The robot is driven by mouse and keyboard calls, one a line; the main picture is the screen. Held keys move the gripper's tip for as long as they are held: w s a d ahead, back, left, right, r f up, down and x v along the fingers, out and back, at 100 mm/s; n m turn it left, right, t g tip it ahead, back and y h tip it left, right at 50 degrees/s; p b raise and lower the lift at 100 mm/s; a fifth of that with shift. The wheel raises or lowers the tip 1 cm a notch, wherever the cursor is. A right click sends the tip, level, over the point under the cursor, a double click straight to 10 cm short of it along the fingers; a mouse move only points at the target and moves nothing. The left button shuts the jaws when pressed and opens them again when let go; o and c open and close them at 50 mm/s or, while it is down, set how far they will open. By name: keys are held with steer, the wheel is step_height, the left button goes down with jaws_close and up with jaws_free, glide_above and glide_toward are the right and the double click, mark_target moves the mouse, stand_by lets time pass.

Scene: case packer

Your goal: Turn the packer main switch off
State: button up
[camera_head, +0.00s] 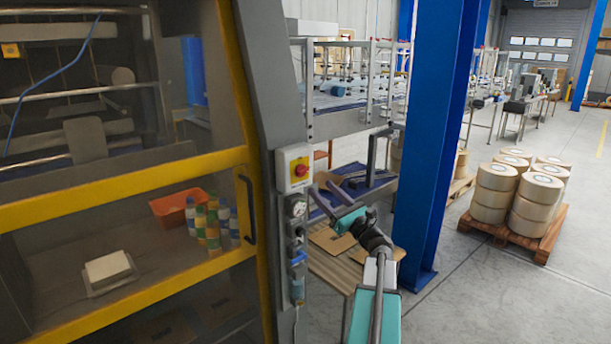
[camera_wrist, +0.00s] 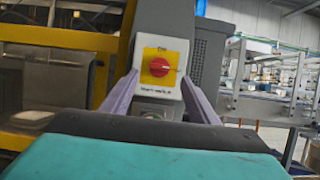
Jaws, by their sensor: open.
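The packer main switch is a red rotary knob (camera_wrist: 159,67) on a yellow plate, on a light grey box (camera_head: 294,185) fixed to the machine's grey post. In the wrist view, small lettering above the knob seems to read ON. The knob's grip looks roughly horizontal; its exact setting is hard to tell. My gripper (camera_head: 315,187) is open and empty, just right of the box in the head view. In the wrist view its two purple fingers stand either side of the box, with the knob between them. I cannot tell whether they touch the box.
Below the switch, gauges and fittings (camera_head: 297,235) run down the post. The packer's yellow-framed door (camera_head: 130,185) is at left, with an orange bin (camera_head: 175,208) and bottles behind it. A blue column (camera_head: 436,130) stands close right of my arm. A pallet of rolls (camera_head: 510,232) stands farther right.

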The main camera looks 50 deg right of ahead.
mark_target(305, 172)
steer(key=p+x, duration=0.2)
steer(key=x, duration=0.6)
steer(key=shift+w+f+p, duration=0.1)
steer(key=shift+p, duration=0.25)
